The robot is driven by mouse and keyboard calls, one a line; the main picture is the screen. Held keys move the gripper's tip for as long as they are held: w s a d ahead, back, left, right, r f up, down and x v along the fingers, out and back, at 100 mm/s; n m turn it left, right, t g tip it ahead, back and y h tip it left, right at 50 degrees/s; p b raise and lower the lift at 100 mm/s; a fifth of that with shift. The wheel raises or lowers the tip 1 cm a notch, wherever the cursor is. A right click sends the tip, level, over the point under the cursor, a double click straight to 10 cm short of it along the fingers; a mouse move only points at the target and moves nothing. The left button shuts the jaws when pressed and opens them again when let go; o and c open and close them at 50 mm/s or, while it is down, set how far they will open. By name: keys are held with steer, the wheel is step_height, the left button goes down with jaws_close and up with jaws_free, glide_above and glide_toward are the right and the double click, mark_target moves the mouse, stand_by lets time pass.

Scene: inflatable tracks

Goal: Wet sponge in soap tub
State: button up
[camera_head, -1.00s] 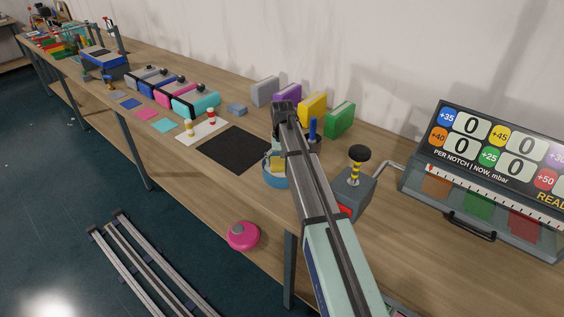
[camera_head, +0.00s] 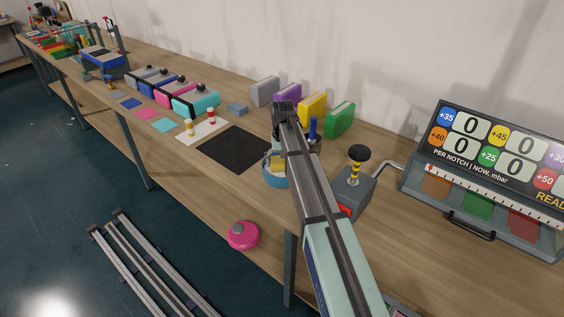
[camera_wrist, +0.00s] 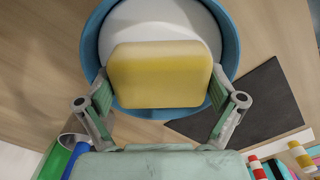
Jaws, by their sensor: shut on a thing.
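A yellow sponge (camera_wrist: 160,75) is between the fingers of my gripper (camera_wrist: 161,100) in the wrist view. My gripper is shut on it. The sponge is over or inside a round blue soap tub (camera_wrist: 88,50) with whitish contents (camera_wrist: 165,15); I cannot tell how deep it sits. In the head view the tub (camera_head: 273,181) shows just left of my arm, with part of the yellow sponge (camera_head: 277,162) at it. My arm hides the tub's right side and most of the gripper.
A black mat (camera_head: 234,149) lies left of the tub. Behind stand yellow (camera_head: 312,108) and green (camera_head: 341,119) blocks. A grey box with a black-knobbed lever (camera_head: 358,170) is to the right.

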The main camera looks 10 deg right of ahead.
stand_by(0.3)
steer(key=shift+r+p, duration=2.05)
steer(key=shift+r, duration=1.45)
